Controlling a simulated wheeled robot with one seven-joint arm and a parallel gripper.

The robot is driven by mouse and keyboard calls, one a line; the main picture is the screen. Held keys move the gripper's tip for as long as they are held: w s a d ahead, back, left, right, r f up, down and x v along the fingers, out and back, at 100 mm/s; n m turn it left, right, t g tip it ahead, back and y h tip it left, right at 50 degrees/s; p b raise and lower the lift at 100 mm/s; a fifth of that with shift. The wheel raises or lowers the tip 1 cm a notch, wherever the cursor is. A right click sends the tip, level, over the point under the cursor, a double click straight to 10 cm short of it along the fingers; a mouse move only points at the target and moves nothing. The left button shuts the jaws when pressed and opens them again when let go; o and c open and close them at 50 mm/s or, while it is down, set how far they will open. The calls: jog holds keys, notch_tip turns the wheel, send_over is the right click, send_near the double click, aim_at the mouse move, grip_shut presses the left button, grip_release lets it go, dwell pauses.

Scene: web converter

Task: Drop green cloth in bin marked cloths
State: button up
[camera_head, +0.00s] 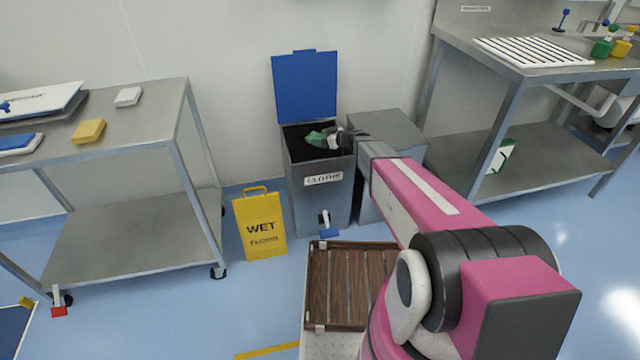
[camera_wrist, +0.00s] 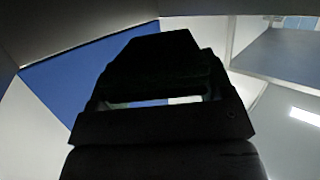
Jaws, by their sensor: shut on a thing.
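The grey bin (camera_head: 322,195) marked as cloths stands against the wall, its blue lid (camera_head: 305,87) raised open. The green cloth (camera_head: 316,138) shows at the bin's open mouth, at the tip of my gripper (camera_head: 332,139). My gripper is shut on the cloth, over the bin's opening. In the wrist view my gripper (camera_wrist: 160,100) is a dark shape filling the middle, and the cloth can hardly be made out there. Part of the blue lid (camera_wrist: 75,75) shows behind it.
A second grey bin (camera_head: 385,135) stands right of the cloths bin, partly behind my arm. A yellow wet floor sign (camera_head: 260,225) stands at front left. A steel table (camera_head: 150,100) is at left, a steel bench (camera_head: 520,75) at right. A wooden-slatted platform (camera_head: 345,285) lies in front.

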jog(key=o, duration=0.9)
jog(key=shift+s+r, duration=0.1)
jog(key=shift+r, duration=2.15)
jog(key=s+a+r, duration=0.4)
jog(key=s+a, duration=0.1)
jog(key=s+a+r, duration=0.2)
jog(key=s+a, duration=0.1)
jog(key=shift+s+r, duration=0.1)
jog(key=shift+r, duration=0.2)
